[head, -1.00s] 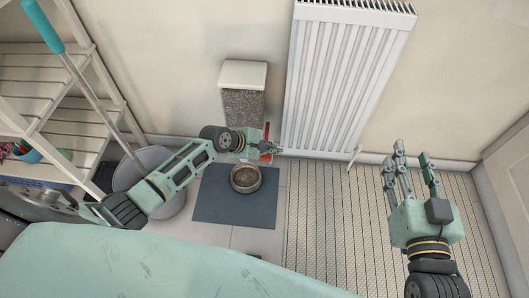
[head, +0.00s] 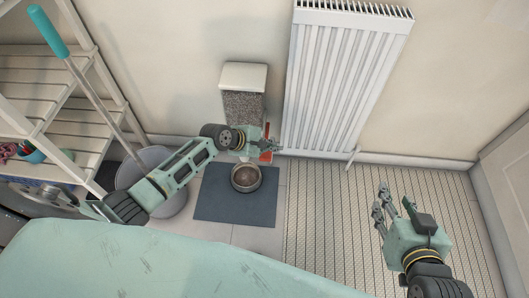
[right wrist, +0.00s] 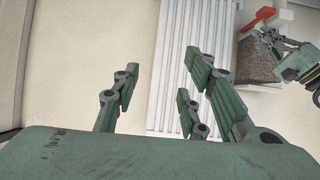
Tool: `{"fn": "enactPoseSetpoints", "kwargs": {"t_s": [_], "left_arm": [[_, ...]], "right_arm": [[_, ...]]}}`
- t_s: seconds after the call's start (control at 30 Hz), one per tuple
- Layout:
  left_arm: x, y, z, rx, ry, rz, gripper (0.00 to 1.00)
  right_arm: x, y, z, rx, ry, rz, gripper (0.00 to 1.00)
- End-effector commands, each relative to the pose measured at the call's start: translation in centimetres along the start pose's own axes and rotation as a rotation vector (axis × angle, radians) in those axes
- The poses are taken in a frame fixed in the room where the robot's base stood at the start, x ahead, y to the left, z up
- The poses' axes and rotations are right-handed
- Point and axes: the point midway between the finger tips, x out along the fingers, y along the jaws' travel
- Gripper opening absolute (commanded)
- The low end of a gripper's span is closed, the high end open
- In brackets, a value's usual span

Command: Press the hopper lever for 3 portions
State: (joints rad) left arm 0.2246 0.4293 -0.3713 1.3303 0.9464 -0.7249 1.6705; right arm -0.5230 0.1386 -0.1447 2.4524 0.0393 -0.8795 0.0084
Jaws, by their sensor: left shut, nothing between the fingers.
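The hopper (head: 243,104) is a box of speckled kibble with a white lid (head: 243,76), standing against the wall. Its red lever (head: 266,157) is at its lower right, partly hidden by my left gripper (head: 272,146). The left gripper is shut and empty at the lever; whether it touches the lever I cannot tell. A bowl (head: 246,178) with brown contents sits below on a dark mat (head: 225,208). My right gripper (head: 394,201) is open and empty, out to the right. The right wrist view also shows the red lever (right wrist: 258,18) and hopper (right wrist: 255,62).
A white radiator (head: 340,85) stands right of the hopper, with a pipe valve at its lower right.

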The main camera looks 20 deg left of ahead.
Motion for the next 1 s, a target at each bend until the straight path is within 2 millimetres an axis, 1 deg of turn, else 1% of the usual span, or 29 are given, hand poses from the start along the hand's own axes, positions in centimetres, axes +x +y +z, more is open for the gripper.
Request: {"fn": "enactPoseSetpoints", "kwargs": {"t_s": [0.23, 0.57, 1.0], "left_arm": [[-0.4, 0.2, 0.3, 0.0, 0.0, 0.0, 0.0], [-0.8, 0.6, 0.6, 0.0, 0.0, 0.0, 0.0], [-1.3, 1.0, 0.9, 0.0, 0.0, 0.0, 0.0]], "right_arm": [[-0.7, 0.3, 2.5, 0.002, -0.12, 0.008, 0.4], [-1.9, 0.7, 5.4, 0.004, -0.262, 0.015, 0.4], [-4.3, 1.1, 9.1, 0.008, -0.451, 0.026, 0.4]]}}
